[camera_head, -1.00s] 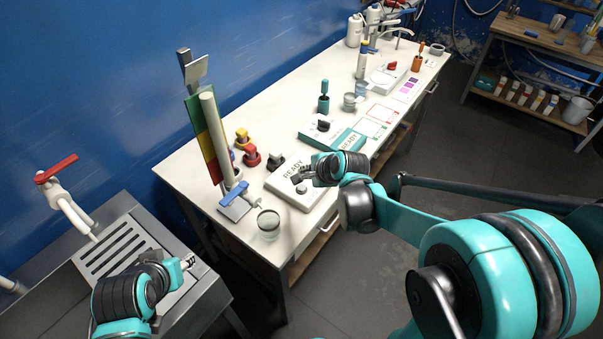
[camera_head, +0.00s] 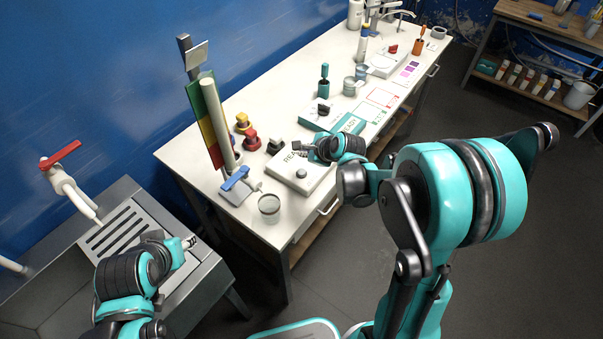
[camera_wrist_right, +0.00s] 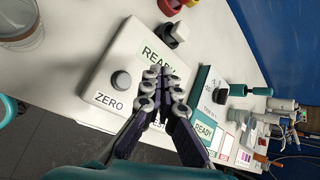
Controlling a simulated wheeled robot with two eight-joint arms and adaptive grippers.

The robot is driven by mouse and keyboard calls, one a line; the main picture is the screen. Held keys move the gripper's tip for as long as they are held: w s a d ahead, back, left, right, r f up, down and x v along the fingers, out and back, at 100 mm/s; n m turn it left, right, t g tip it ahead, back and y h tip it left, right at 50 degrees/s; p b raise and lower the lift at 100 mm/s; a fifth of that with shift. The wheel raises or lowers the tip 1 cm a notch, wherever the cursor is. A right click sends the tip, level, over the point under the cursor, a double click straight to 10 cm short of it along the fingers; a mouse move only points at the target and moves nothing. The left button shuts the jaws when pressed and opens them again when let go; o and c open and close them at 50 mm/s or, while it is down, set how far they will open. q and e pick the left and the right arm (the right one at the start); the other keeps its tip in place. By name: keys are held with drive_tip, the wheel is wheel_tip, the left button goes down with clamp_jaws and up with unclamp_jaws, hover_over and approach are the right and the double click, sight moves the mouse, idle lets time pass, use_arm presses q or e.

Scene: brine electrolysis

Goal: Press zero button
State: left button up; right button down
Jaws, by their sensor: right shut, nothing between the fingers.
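The white device with the "READY" display and a dark round knob-like button (camera_head: 301,174) lies near the front edge of the white bench. In the right wrist view the button (camera_wrist_right: 121,80) stands beside the printed word "ZERO" on the device (camera_wrist_right: 106,62). My right gripper (camera_head: 300,150) is shut and empty over the device's right part. In the wrist view its fingertips (camera_wrist_right: 162,72) are to the right of the button, apart from it, and cover part of "READY". My left gripper (camera_head: 190,241) is over the metal sink at the left; its fingers are too small to judge.
A glass beaker (camera_head: 269,207) stands left of the device near the bench corner. A stand with a coloured panel (camera_head: 208,121) rises behind it. Red, yellow and black plugs (camera_head: 251,140) lie behind the device. A teal-and-white device (camera_head: 325,115) stands to the right.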

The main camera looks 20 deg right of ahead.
sight(303, 173)
wheel_tip(303, 173, down, 7)
drive_tip(key=b, duration=0.5)
drive_tip(key=shift+f, duration=0.1)
idle(1.1)
drive_tip(key=shift+f+b, duration=0.35)
drive_tip(key=shift+b, duration=0.25)
drive_tip(key=shift+f+b, duration=0.5)
drive_tip(key=shift+f, duration=0.05)
idle(0.3)
drive_tip(key=shift+r, duration=0.2)
drive_tip(key=shift+r+p, duration=0.7)
drive_tip(key=shift+r, duration=0.1)
